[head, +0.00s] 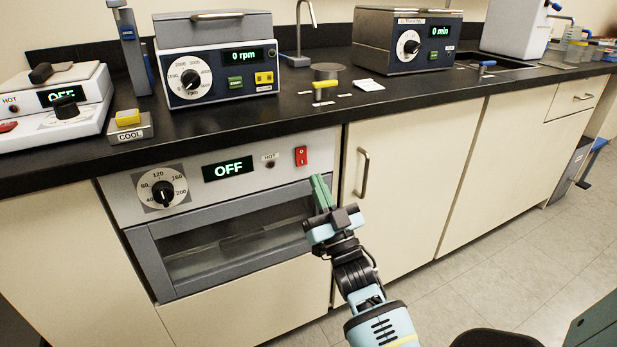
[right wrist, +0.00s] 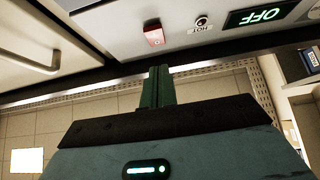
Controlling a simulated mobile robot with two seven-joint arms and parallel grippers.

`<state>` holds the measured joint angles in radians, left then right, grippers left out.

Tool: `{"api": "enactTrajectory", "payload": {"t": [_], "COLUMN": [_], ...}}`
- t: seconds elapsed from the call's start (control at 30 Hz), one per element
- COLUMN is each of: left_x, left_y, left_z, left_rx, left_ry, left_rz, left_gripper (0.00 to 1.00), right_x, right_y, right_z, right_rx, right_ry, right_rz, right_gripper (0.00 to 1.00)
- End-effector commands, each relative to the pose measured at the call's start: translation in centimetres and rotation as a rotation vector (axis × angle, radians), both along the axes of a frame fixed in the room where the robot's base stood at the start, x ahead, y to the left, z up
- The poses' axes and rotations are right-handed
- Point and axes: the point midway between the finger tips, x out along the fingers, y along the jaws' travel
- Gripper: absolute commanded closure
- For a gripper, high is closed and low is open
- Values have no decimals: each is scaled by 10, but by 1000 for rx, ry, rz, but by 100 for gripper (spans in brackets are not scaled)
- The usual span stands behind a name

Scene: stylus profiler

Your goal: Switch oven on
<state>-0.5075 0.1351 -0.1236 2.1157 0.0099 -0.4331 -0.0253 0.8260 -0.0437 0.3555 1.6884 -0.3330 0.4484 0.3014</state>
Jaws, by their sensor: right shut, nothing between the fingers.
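The oven (head: 245,229) is built in under the black counter, with its door closed. Its display (head: 228,168) reads OFF; the display also shows in the right wrist view (right wrist: 262,14). A red rocker switch (head: 301,156) sits at the right end of its panel, and it shows in the right wrist view too (right wrist: 154,36). The black temperature dial (head: 162,190) is at the panel's left. My right gripper (head: 321,192) is shut and empty, just below and right of the switch, with no visible contact. My left gripper is not in view.
The black counter (head: 310,117) overhangs the panel. A cupboard handle (head: 362,172) stands out right of the gripper. The counter holds a 0 rpm device (head: 219,73), a 0 min device (head: 407,40) and a hot plate (head: 54,103).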

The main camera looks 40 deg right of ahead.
Motion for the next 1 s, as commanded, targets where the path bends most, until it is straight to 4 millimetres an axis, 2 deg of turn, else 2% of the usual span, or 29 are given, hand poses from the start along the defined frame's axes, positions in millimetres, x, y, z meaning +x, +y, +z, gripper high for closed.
{"api": "enactTrajectory", "payload": {"t": [0.07, 0.1, 0.33, 0.83, 1.0], "left_x": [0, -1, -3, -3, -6], "left_y": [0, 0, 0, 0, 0], "left_z": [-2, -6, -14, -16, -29], "left_rx": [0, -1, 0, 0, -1], "left_ry": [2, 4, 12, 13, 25], "left_rz": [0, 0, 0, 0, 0], "left_gripper": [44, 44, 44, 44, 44], "right_x": [12, 18, 40, 46, 51], "right_y": [-3, -5, -10, -11, -12], "right_z": [9, 4, 1, 1, -4], "right_rx": [-2, 0, -1, -1, -8], "right_ry": [-2, 2, 1, 0, -28], "right_rz": [-1, -1, -1, -1, 2], "right_gripper": [100, 100, 100, 100, 100]}}
